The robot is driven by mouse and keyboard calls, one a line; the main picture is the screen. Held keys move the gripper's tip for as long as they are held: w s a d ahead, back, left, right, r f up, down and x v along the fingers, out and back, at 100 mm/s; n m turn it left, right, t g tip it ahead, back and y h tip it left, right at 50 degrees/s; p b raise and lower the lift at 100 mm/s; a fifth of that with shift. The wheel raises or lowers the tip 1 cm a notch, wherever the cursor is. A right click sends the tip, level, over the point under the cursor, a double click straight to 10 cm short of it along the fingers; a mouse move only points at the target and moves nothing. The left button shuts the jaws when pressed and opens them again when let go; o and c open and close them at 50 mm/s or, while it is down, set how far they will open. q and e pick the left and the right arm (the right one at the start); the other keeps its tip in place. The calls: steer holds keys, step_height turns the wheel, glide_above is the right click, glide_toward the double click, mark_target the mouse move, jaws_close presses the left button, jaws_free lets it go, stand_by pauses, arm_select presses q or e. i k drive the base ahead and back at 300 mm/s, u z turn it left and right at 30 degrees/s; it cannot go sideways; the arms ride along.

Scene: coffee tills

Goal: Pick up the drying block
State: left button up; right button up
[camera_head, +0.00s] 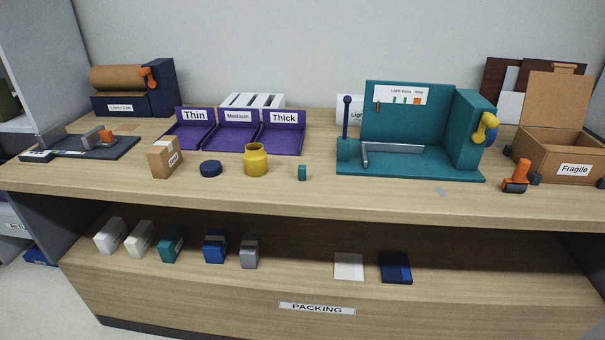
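No block in the head view carries a label reading drying, so I cannot tell which thing is the drying block. A small teal block (302,173) stands alone on the counter, right of a yellow jar (256,160). On the lower shelf stand a white block (109,236), a cream block (140,238), a teal block (172,244), a blue block (215,247) and a grey block (249,252). A white slotted rack (252,101) is partly hidden behind the purple trays. Neither of my grippers is in view.
Purple trays (238,137) marked Thin, Medium and Thick stand behind the jar. A teal fixture (410,173) stands right of centre, a Fragile box (572,158) at far right. A cardboard box (164,157) and dark blue disc (210,169) lie left. The front counter strip is mostly clear.

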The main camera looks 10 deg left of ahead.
mark_target(301, 169)
steer(key=z, duration=1.15)
steer(key=i, duration=0.85)
steer(key=u, duration=0.45)
